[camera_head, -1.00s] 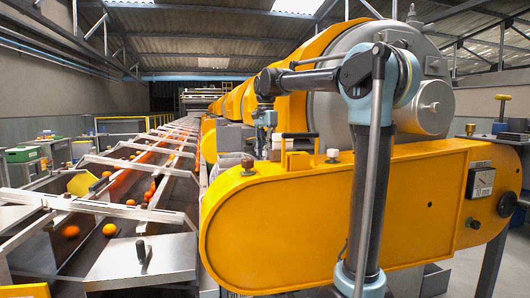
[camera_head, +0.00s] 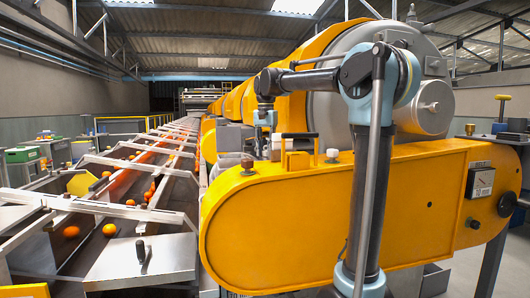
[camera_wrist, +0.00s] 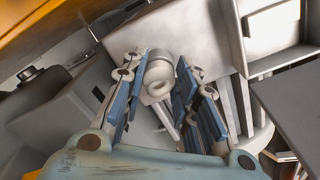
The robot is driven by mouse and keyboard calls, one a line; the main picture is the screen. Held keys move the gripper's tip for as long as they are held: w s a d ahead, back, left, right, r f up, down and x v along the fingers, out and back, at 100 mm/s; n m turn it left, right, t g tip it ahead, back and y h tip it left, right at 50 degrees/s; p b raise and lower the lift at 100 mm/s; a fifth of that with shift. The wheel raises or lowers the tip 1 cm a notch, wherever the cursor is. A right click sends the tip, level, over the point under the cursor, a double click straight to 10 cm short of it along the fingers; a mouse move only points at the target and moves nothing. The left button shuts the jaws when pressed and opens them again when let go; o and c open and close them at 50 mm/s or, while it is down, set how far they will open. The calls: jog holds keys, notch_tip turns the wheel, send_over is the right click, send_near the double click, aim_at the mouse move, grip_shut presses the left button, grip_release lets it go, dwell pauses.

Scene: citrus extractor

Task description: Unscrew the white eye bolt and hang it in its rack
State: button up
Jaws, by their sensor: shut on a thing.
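The white eye bolt (camera_wrist: 157,88) shows in the wrist view between the two blue-padded fingers of my gripper (camera_wrist: 160,66). In the head view my gripper (camera_head: 262,143) hangs downward behind the yellow housing, close to the machine's grey drum. The bolt is too small to make out there. I cannot identify its rack in either view.
The long yellow housing (camera_head: 330,220) fills the front, with a black-handled lever (camera_head: 300,136), a pale knob (camera_head: 332,155) and a brown knob (camera_head: 247,164) on top. A sloping conveyor (camera_head: 120,215) with oranges lies left. A pale open box (camera_wrist: 271,32) stands at upper right in the wrist view.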

jog(key=shift+n, duration=0.8)
jog(key=o, duration=0.6)
jog(key=shift+m, duration=0.9)
jog(key=shift+m, duration=0.8)
